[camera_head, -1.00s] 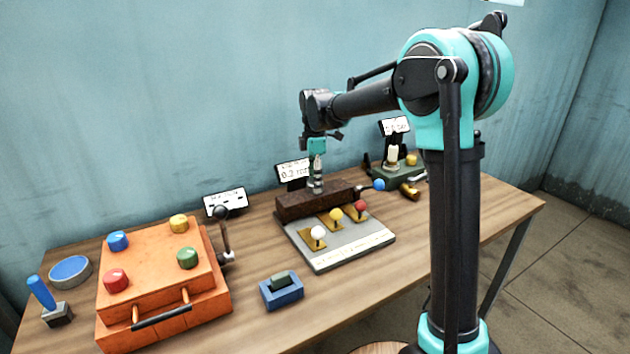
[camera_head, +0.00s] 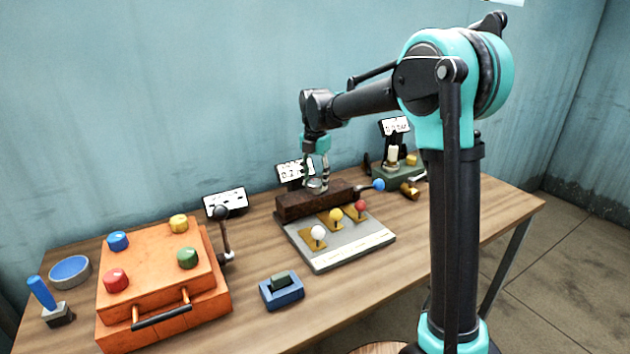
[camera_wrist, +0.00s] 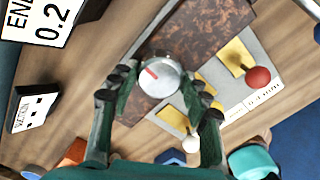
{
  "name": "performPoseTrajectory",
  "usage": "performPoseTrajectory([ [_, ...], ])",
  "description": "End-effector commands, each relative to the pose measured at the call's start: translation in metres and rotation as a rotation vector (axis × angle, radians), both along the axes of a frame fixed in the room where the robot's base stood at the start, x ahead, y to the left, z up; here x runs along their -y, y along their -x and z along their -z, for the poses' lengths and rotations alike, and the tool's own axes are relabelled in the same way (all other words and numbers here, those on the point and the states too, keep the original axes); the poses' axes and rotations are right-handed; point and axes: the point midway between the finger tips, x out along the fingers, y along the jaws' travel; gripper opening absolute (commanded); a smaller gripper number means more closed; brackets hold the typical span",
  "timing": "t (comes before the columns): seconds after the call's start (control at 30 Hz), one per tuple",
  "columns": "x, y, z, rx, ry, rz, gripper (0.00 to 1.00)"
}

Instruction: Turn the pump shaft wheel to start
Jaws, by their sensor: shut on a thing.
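A round silver wheel (camera_wrist: 160,80) with a red mark on its top sits on a rust-brown block (camera_wrist: 205,30). In the head view the wheel (camera_head: 315,185) shows on the same dark block (camera_head: 290,207), at the back of a grey panel. My gripper (camera_wrist: 161,84) is over the wheel, with a finger on each side, shut on its rim. In the head view my gripper (camera_head: 316,178) points down onto the block from above.
The grey panel (camera_head: 335,258) carries white, yellow and red knobs in front of the block. A display (camera_head: 292,172) stands behind it. An orange box (camera_head: 150,255) with coloured knobs stands left, and a small blue item (camera_head: 281,291) lies in front.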

Motion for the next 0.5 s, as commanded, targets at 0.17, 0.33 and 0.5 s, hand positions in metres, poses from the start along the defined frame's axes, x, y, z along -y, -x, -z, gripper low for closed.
performPoseTrajectory([
  [0.17, -0.0001, -0.0005, -0.0002, 0.001, 0.0, -0.056, 0.18],
  [0.33, -0.0001, -0.0005, -0.0002, 0.001, 0.0, -0.08, 0.18],
  [0.5, -0.0001, -0.0005, -0.0002, 0.001, 0.0, -0.086, 0.18],
])
